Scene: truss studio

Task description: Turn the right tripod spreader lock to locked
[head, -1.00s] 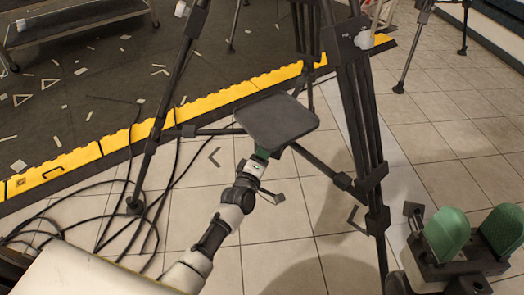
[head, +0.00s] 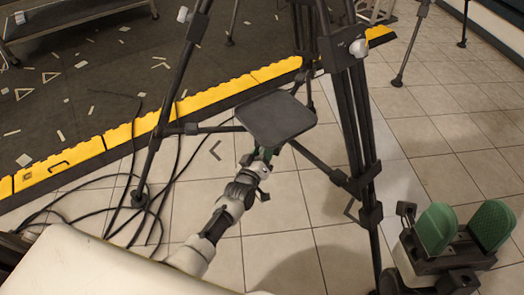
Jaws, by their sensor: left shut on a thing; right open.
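A black tripod (head: 362,125) stands in the middle of the head view. A pale knob (head: 357,48) sits high on its right leg, and another pale knob (head: 184,14) is on its left leg. I cannot tell whether the right knob is locked. My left gripper (head: 264,154) is shut on the near edge of a dark square plate (head: 277,118), held in front of the tripod's lower struts. My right gripper (head: 464,226) is open and empty, with green finger pads, low at the right, clear of the tripod.
Black cables (head: 100,210) lie on the tiled floor at the left. A yellow edge strip (head: 120,140) borders a dark floor area littered with small pieces. Another stand's leg (head: 410,50) is at upper right. The tiles (head: 425,135) between it and my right gripper are open.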

